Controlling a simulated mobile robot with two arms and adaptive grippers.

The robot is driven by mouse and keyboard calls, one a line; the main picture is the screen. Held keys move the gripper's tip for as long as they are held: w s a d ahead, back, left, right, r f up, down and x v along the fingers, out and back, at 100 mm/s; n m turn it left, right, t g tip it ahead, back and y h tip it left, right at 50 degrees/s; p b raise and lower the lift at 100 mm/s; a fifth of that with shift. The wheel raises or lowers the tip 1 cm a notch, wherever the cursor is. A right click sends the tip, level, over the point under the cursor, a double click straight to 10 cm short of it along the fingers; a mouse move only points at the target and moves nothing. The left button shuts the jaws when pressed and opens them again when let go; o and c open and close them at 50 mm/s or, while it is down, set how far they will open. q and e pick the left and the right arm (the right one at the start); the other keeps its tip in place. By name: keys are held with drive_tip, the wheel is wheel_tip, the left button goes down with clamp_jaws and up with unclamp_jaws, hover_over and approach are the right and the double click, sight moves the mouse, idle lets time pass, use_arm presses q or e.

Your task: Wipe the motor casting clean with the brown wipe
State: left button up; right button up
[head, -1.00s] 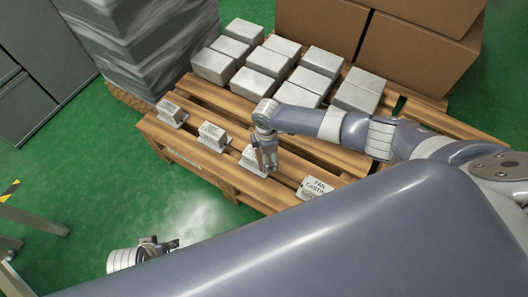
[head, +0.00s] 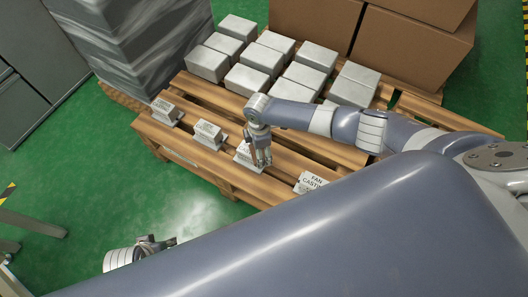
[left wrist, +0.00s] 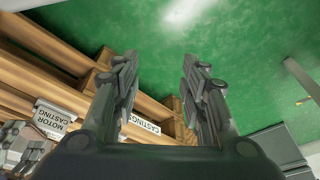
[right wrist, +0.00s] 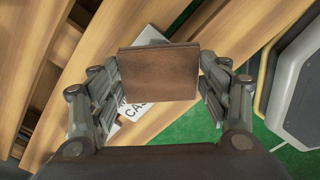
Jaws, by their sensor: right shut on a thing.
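The motor casting (left wrist: 52,117) shows its label in the left wrist view. It appears to be the third grey block of the front row (head: 243,153) in the head view, partly hidden by my right gripper. My right gripper (right wrist: 160,90) is shut on the brown wipe (right wrist: 158,74), a flat brown pad. It holds the wipe over a white labelled casting, which the wipe partly covers. I cannot tell whether they touch. My left gripper (left wrist: 155,80) is open and empty, away from the pallet over the green floor.
The wooden pallet (head: 190,87) carries other castings in its front row, including the fan casting (head: 310,182). Several plain grey blocks (head: 254,80) stand behind. Cardboard boxes (head: 415,55) and a wrapped stack (head: 130,45) border the pallet. Green floor (head: 110,185) lies open in front.

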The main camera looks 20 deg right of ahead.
sight(251, 148)
drive_tip(key=shift+w+a, duration=0.3)
drive_tip(key=shift+w, duration=0.05)
drive_tip(key=shift+w+a+f+b, duration=0.1)
drive_tip(key=shift+w+a+b, duration=0.35)
drive_tip(key=shift+w+b, duration=0.2)
drive_tip(key=shift+w+a+b, duration=0.3)
drive_tip(key=shift+a+b, duration=0.1)
drive_tip(key=shift+b, duration=0.05)
use_arm(q)
drive_tip(key=v, duration=0.8)
drive_tip(key=shift+w+r+t, duration=0.3)
drive_tip(key=shift+w, duration=0.05)
drive_tip(key=shift+a, duration=0.1)
